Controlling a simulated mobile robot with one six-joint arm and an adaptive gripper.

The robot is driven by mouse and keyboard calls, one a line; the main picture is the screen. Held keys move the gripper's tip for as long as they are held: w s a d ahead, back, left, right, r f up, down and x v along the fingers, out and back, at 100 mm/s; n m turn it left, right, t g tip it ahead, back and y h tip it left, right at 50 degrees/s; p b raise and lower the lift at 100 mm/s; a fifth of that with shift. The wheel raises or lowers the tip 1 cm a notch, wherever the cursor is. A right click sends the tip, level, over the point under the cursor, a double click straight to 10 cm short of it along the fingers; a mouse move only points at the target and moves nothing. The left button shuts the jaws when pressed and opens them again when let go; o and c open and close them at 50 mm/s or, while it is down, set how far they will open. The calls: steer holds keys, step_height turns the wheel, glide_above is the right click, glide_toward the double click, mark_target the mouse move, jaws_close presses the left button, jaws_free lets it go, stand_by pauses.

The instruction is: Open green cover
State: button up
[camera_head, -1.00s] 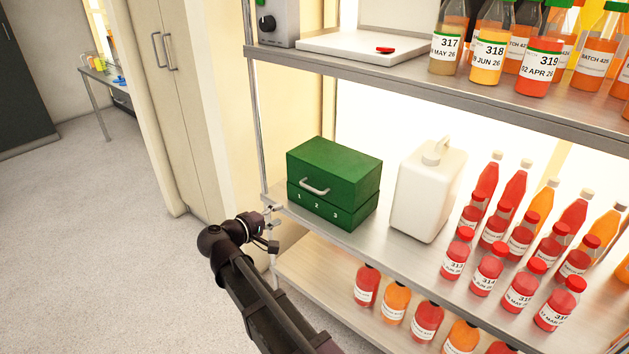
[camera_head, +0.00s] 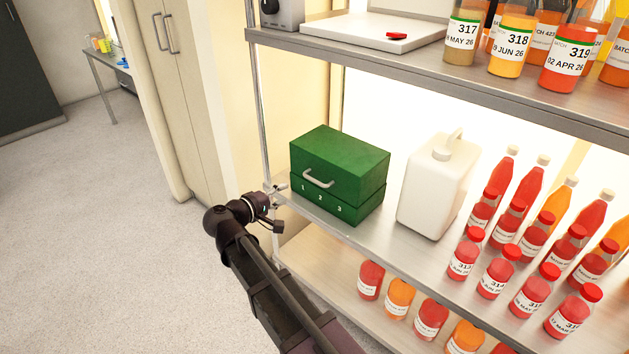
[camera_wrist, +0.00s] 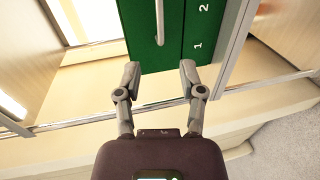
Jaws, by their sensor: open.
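The green box (camera_head: 345,158) stands on the middle shelf with its green cover (camera_head: 340,153) down on the numbered base (camera_head: 335,207). A light grey handle (camera_head: 319,179) is on the front of the cover. My gripper (camera_head: 277,207) is at the shelf's left front corner, left of the box. In the wrist view my gripper (camera_wrist: 159,75) is open and empty, its fingertips near the box's end. The handle (camera_wrist: 160,22) and the cover (camera_wrist: 139,27) lie beyond the fingertips there, with the handle roughly in line between them. I cannot tell whether the fingers touch the box.
A white jug (camera_head: 437,187) stands just right of the box, with red and orange bottles (camera_head: 500,272) farther right. The upper shelf (camera_head: 430,70) overhangs the box. A metal post (camera_head: 259,100) rises near my gripper. Open floor (camera_head: 110,230) lies to the left.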

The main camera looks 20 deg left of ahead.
mark_target(314, 179)
steer(key=b+x, duration=0.2)
steer(key=x, duration=1.1)
steer(key=shift+w+d+b, duration=0.25)
steer(key=shift+b, duration=0.15)
jaws_close()
